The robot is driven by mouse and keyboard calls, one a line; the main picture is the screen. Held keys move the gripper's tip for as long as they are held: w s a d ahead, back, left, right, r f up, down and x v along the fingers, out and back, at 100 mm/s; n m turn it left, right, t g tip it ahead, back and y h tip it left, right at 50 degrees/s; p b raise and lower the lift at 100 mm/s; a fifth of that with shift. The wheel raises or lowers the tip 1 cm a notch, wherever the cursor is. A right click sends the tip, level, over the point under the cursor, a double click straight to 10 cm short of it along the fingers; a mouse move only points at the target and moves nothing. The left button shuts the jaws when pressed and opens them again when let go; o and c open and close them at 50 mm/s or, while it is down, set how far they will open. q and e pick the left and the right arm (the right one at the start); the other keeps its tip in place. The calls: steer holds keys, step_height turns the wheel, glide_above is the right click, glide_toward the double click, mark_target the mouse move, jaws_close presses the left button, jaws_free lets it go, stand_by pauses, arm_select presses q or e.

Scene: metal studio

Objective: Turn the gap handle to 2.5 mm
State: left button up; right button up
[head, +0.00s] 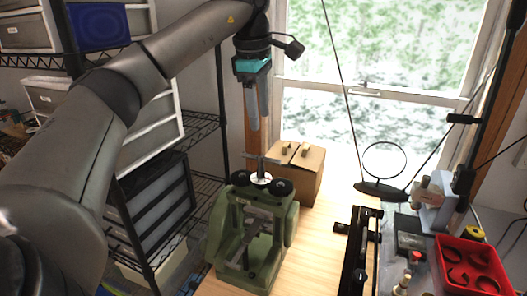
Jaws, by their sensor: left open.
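A green rolling-mill-like machine (223,240) stands on the wooden bench, with rollers in its open frame. On its top sits a T-shaped metal handle (262,161) over a pale round disc (261,179), between two dark round knobs. I take this handle to be the gap handle. No gap reading in mm is legible at this size. The fingertips look apart from the handle. My right gripper is not in view.
A cardboard box (308,171) stands close behind the machine to the right. A black rail-like fixture (358,258) and a red tray (463,281) of dark rings lie at right. A wire shelf (190,127) is at left. Bare bench (310,245) shows right of the machine.

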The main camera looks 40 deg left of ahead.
mark_target(264, 157)
arm_select(q)
steer(key=f, duration=0.3)
steer(key=w+f, duration=0.1)
steer(key=f, duration=0.3)
steer(key=w+f, duration=0.1)
steer(key=f, duration=0.2)
steer(key=shift+a+f, duration=0.3)
steer(key=shift+f, duration=0.05)
jaws_close()
